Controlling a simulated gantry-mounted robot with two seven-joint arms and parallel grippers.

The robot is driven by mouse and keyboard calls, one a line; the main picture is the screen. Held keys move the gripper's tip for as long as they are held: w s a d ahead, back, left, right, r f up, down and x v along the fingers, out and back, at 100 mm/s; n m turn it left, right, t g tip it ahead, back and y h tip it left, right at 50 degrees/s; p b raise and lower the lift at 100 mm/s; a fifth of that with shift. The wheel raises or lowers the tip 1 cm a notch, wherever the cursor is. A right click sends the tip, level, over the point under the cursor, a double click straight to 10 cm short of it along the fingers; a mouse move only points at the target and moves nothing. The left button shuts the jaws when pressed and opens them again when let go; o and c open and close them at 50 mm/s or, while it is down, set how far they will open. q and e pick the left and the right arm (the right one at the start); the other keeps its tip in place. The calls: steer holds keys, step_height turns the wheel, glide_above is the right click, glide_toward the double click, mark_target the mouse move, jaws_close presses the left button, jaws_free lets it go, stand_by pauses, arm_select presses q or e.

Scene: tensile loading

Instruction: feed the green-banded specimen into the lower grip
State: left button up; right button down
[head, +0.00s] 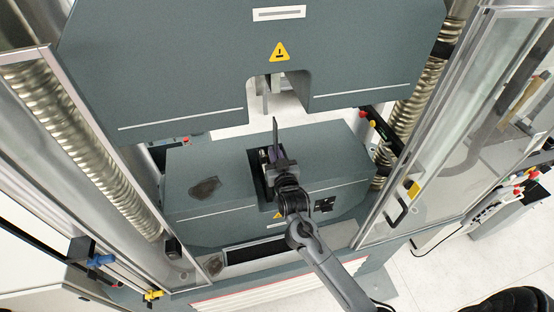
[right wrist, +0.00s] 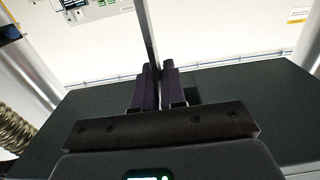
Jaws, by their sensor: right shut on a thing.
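The specimen (head: 275,128) is a thin, dark grey strip standing roughly upright. It also shows in the right wrist view (right wrist: 148,28), rising from between the fingers. No green band shows, and its lower part is hidden. My right gripper (head: 275,154) is shut on it, in front of and over the lower crosshead's slot; its dark fingers also show in the right wrist view (right wrist: 159,80). The lower grip (head: 262,160) sits in that slot, mostly hidden behind my gripper. I cannot tell whether the specimen's lower end is inside it. My left gripper is out of view.
The upper crosshead (head: 180,70) hangs above, with the upper grip (head: 267,95) in its notch. The lower crosshead (head: 215,165) carries a dark patch (head: 204,187) on its left. Ribbed columns and open framed guard doors (head: 440,130) flank the space on both sides.

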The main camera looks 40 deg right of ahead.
steer(key=b+x, duration=0.5)
steer(key=x, duration=0.6)
steer(key=shift+w+d, duration=0.2)
steer(key=shift+w, duration=0.05)
stand_by(0.6)
steer(key=shift+w, duration=0.1)
stand_by(0.6)
steer(key=shift+f, duration=0.15)
stand_by(0.5)
steer(key=shift+f+b, duration=0.15)
steer(key=shift+b, duration=0.15)
